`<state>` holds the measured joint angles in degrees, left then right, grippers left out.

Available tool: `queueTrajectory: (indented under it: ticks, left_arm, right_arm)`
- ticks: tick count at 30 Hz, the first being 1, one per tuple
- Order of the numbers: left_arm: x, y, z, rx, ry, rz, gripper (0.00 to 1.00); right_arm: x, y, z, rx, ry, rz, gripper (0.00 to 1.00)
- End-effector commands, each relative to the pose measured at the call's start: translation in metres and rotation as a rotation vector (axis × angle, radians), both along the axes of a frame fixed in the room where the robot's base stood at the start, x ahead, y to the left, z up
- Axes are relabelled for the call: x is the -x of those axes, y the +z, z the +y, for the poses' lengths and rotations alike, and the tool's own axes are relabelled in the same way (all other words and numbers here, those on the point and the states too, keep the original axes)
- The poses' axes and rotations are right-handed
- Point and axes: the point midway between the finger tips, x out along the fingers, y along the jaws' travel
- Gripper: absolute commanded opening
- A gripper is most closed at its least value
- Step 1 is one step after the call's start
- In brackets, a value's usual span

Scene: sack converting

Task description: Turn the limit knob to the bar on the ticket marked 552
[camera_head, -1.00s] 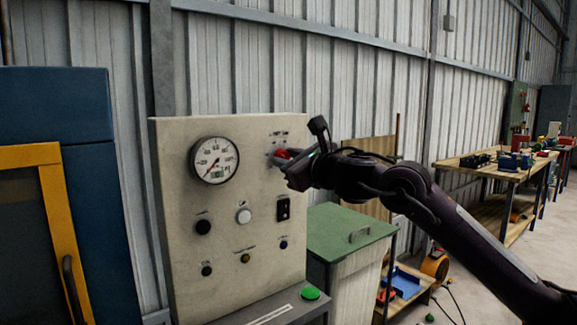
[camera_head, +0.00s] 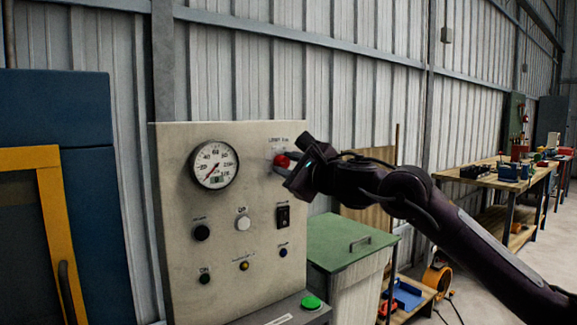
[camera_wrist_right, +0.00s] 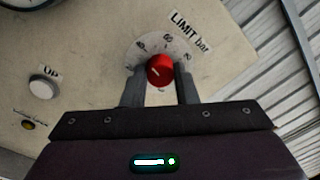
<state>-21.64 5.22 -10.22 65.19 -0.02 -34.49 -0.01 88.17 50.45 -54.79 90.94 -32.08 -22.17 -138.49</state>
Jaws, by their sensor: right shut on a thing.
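The red limit knob (camera_head: 282,161) sits at the upper right of the beige control panel (camera_head: 175,260). In the right wrist view the knob (camera_wrist_right: 160,71) is between the two fingers of my right gripper (camera_wrist_right: 160,80), which is shut on it. A round scale marked in bar surrounds the knob under a "LIMIT bar" label (camera_wrist_right: 189,33); the knob's pale pointer line tilts toward the upper left. My right gripper (camera_head: 284,166) reaches the knob from the right in the head view. I see no ticket marked 552. My left gripper is not in view.
A pressure gauge (camera_head: 214,166) is left of the knob. A white UP button (camera_head: 243,223), a black button (camera_head: 201,232) and a black switch (camera_head: 283,216) sit below. A green button (camera_head: 311,303) is on the ledge. A green-topped cabinet (camera_head: 345,243) stands right.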

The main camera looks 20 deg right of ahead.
Motion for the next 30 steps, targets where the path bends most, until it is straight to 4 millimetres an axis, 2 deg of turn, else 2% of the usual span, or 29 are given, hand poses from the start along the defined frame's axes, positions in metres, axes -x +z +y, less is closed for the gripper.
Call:
queueTrajectory:
  ticks: [5,6,11,21,26,30]
  left_arm:
    - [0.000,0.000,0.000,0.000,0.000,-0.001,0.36]
    - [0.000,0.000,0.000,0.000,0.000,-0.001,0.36]
    - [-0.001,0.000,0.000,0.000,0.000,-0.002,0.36]
    - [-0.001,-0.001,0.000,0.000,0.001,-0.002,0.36]
    - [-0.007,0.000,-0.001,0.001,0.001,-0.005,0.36]
    - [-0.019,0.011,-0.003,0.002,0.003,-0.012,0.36]
  right_arm:
    - [-0.001,-0.003,0.000,0.003,0.000,0.006,0.04]
    - [-0.001,-0.003,0.000,0.003,0.000,0.006,0.29]
    - [0.000,-0.002,0.000,0.001,0.000,0.004,0.48]
    - [0.005,-0.001,-0.002,-0.001,-0.001,0.001,0.48]
    - [0.027,-0.004,-0.010,0.002,-0.002,0.000,0.48]
    - [0.051,-0.004,-0.018,0.001,-0.002,0.000,0.48]
